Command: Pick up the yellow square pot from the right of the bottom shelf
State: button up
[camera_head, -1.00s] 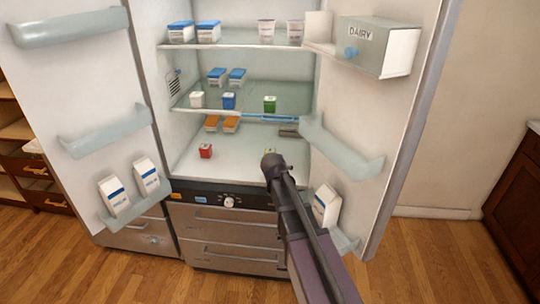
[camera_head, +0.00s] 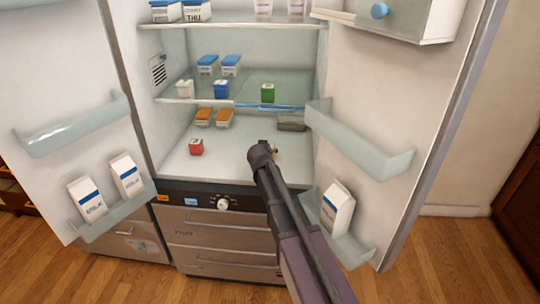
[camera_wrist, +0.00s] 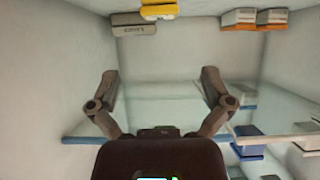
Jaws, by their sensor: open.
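The yellow square pot is mostly hidden behind my arm's end in the head view; only a sliver of yellow (camera_head: 276,151) shows on the right of the bottom shelf (camera_head: 230,165). In the wrist view the yellow pot (camera_wrist: 159,10) shows at the top edge, partly cut off, roughly centred between the fingers. My gripper (camera_wrist: 159,78) has its two fingers spread wide with nothing between them, apart from the pot. In the head view my gripper (camera_head: 262,148) is at the front right of the bottom shelf, its fingers hard to make out.
A red pot (camera_head: 196,147) stands at the shelf's left front. Orange-topped containers (camera_head: 213,117) and a grey box (camera_head: 291,122) sit behind. A glass shelf (camera_head: 245,103) with small pots is above. The open right door has a bin (camera_head: 365,145) and milk carton (camera_head: 337,208).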

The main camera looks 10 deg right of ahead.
jog(key=shift+w+a+f, duration=0.1)
jog(key=shift+w+f, duration=0.35)
jog(key=shift+f, duration=0.15)
jog(key=shift+b, duration=0.3)
jog(key=shift+b+x, duration=2)
jog(key=shift+x, duration=2.3)
jog(key=shift+w, duration=0.1)
jog(key=shift+b+x, duration=1.25)
jog(key=shift+x, duration=1.25)
jog(key=shift+r, duration=0.1)
jog(key=c, duration=1.1)
